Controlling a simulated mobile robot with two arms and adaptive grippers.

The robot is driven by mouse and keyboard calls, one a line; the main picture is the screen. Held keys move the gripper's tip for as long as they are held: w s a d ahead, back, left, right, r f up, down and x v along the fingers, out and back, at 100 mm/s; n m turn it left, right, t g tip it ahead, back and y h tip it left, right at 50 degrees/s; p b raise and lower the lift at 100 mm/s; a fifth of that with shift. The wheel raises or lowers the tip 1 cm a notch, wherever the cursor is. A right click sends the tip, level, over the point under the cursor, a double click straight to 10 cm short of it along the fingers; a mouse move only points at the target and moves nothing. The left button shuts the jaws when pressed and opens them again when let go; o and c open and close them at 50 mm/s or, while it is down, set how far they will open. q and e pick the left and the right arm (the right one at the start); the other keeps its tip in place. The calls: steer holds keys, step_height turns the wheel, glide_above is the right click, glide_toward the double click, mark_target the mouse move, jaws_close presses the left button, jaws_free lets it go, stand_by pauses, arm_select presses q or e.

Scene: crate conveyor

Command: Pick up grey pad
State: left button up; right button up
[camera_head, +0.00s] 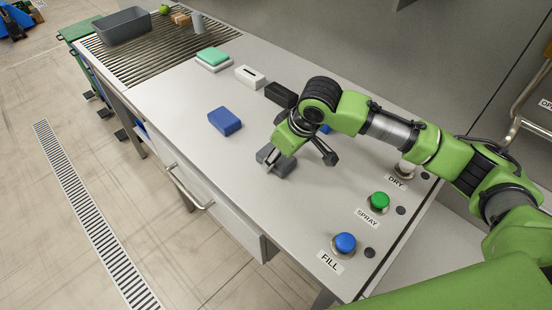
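The grey pad (284,169) lies on the light worktop in the middle of the view, partly hidden by my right gripper. My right gripper (301,158) points down over it, its fingers spread apart. One finger is at the pad's left part; the other is to the right of the pad, over bare worktop. Whether a finger touches the pad is hard to tell. My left gripper is not in view.
A blue pad (225,121), a black block (281,94), a white block (250,76) and a green-topped pad (213,56) lie further back. A grey crate (122,27) stands on the slatted section. Blue (344,243) and green (379,201) buttons line the near right end.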

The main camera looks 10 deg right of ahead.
steer(key=shift+r+b, duration=0.15)
steer(key=shift+b, duration=0.6)
step_height(320, 180, up, 4)
steer(key=shift+w+f, duration=0.1)
steer(key=shift+f, duration=0.05)
steer(key=s+r, duration=0.9)
steer(key=s, duration=0.5)
steer(key=shift+d+r+b, duration=0.25)
steer(key=shift+d+b, duration=0.05)
steer(key=shift+s, duration=0.1)
steer(key=shift+c, duration=0.4)
